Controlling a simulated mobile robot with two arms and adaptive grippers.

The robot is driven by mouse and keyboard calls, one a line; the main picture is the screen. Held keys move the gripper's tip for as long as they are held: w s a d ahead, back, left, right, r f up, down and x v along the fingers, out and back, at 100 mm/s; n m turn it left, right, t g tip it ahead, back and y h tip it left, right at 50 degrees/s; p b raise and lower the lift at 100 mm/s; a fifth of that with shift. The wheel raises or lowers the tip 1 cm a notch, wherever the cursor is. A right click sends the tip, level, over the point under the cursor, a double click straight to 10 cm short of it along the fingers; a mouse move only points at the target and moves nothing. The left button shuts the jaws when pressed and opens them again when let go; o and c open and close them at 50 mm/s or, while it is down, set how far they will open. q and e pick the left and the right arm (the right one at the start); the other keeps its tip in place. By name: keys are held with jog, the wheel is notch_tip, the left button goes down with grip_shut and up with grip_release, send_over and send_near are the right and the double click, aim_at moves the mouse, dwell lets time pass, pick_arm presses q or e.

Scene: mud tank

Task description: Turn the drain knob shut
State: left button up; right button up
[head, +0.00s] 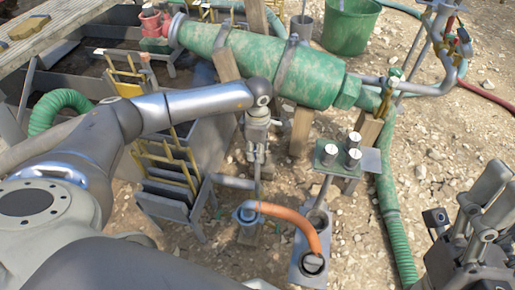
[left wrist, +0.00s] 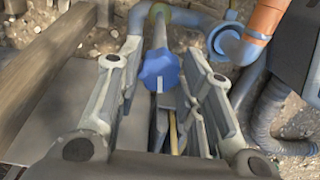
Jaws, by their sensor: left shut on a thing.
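The drain knob (left wrist: 160,70) is a blue, lobed knob with a white mark, on a grey pipe; it shows between the fingers of my left gripper (left wrist: 165,82) in the left wrist view. The white mark points toward the bottom of that picture. In the head view my left gripper (head: 257,158) points down beside the metal steps, and the knob is hidden by it. The left gripper is shut on the knob. My right gripper (head: 487,205) is at the right edge of the head view, away from the knob; its finger gap is unclear.
An orange hose (head: 290,214) curves from a blue fitting (head: 247,215) just below the left gripper. Yellow-railed metal steps (head: 172,190) stand close on its left. A large green cylinder (head: 260,62) lies above. Gravel ground (head: 350,235) is open to the right.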

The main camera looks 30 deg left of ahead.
pick_arm(q)
jog(key=shift+m, duration=1.2)
jog(key=o, duration=1)
jog(key=shift+r, duration=0.15)
notch_tip(320, 180, up, 12)
jog(key=shift+f, duration=0.1)
